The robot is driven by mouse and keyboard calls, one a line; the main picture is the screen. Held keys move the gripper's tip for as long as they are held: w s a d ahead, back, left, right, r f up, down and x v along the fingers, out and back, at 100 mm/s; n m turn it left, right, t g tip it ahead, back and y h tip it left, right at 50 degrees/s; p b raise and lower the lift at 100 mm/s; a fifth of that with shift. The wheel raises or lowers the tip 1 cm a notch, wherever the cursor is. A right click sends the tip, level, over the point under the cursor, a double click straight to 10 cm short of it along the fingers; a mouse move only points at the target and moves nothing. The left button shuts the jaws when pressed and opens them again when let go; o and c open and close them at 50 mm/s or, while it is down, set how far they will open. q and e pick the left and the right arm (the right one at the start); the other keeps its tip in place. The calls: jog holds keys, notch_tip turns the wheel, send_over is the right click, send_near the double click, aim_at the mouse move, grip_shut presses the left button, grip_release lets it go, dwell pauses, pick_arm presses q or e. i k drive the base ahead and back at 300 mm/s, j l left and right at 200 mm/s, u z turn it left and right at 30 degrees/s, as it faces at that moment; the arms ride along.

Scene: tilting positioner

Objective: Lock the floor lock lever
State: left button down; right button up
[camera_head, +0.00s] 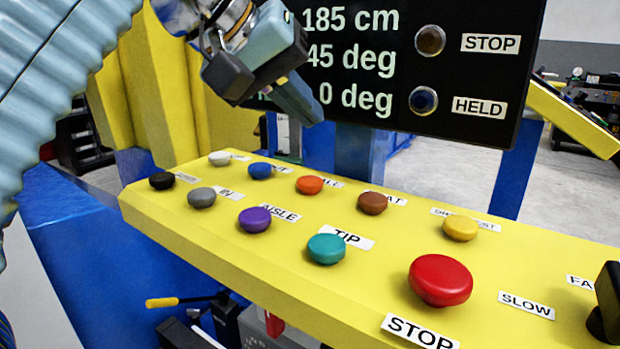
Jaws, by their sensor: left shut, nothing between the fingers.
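A dark lever with a yellow grip (162,302) shows below the front edge of the yellow button panel, at the lower left. It lies about level, its grip pointing left. No label shows on it, so I cannot tell for sure that it is the floor lock lever or whether it is locked. My left gripper (305,110) is shut and empty, in front of the black display and above the back of the panel. It is well above the lever and apart from it. My right gripper is not in view.
The yellow panel (370,280) carries several coloured buttons, among them a large red STOP button (440,280). A black control (608,300) stands at its right end. The black display (385,65) reads 185 cm, 45 deg and 0 deg. A blue structure (100,260) stands left of the lever.

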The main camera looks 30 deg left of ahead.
aim_at(155, 304)
jog(key=k+j, duration=0.3)
jog(key=k, duration=0.15)
jog(key=k+j, duration=0.3)
jog(key=k, duration=0.2)
jog(key=k+j, duration=0.3)
jog(key=k, duration=0.15)
